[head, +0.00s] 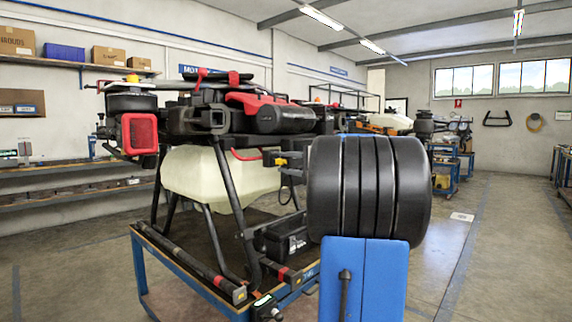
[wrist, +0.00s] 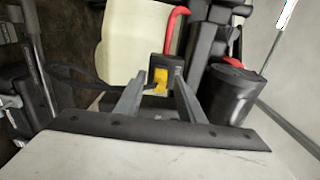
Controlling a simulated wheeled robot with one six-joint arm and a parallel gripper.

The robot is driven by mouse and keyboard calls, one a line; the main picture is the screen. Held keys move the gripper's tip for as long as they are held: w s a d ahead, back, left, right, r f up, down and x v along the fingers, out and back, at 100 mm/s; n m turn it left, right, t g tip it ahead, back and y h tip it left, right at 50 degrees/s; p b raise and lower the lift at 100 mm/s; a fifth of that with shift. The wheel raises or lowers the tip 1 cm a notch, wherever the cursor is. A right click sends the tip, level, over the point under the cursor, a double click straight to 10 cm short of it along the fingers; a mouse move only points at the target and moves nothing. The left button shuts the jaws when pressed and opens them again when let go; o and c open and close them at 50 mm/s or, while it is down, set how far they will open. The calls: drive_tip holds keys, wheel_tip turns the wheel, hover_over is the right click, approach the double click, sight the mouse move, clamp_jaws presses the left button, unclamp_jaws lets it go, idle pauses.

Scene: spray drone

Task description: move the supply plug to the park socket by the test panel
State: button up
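A black block with a yellow connector (wrist: 160,80) lies just ahead of my gripper (wrist: 160,76) in the wrist view, with a red cable (wrist: 174,25) rising from it. I take it for the supply plug, but cannot tell plug from socket. The two grey fingers stand apart on either side of the yellow part, with no clear contact. In the head view a small yellow part (head: 281,161) shows below the drone's body, left of my black wrist. My fingers are hidden there. I cannot make out the park socket or the test panel.
The spray drone (head: 270,113) stands on a blue-edged cart (head: 180,268), with a pale tank (head: 215,178) beneath its body. Its black legs and rails are close to my wrist. A dark cylinder (wrist: 232,95) is right of my fingers. Open floor (head: 500,250) lies to the right.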

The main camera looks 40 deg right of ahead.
drive_tip(key=s+d, duration=0.1)
drive_tip(key=s, duration=1.6)
drive_tip(key=shift+s+d, duration=0.15)
drive_tip(key=shift+s, duration=0.05)
idle(0.5)
drive_tip(key=w+a+f+n+g+y, duration=0.1)
drive_tip(key=a+f+n+g, duration=0.3)
drive_tip(key=a, duration=0.6)
drive_tip(key=w+a+f+g+y, duration=0.1)
drive_tip(key=a+f, duration=0.6)
drive_tip(key=a, duration=0.2)
drive_tip(key=w+a+f+n+g+y, duration=0.25)
drive_tip(key=a+f, duration=0.25)
drive_tip(key=a, duration=0.5)
drive_tip(key=s+a+f+n+g+h, duration=0.2)
drive_tip(key=s+a+f+n, duration=0.3)
drive_tip(key=s+f, duration=0.4)
drive_tip(key=s+a+f+n+g+h, duration=0.3)
drive_tip(key=s+a+f+n+h, duration=0.1)
drive_tip(key=s+a+f, duration=0.4)
wheel_tip(320, 180, down, 2)
drive_tip(key=shift+s+a+f+n+g, duration=0.2)
drive_tip(key=shift+s+n+g, duration=0.15)
drive_tip(key=shift+s+n, duration=0.65)
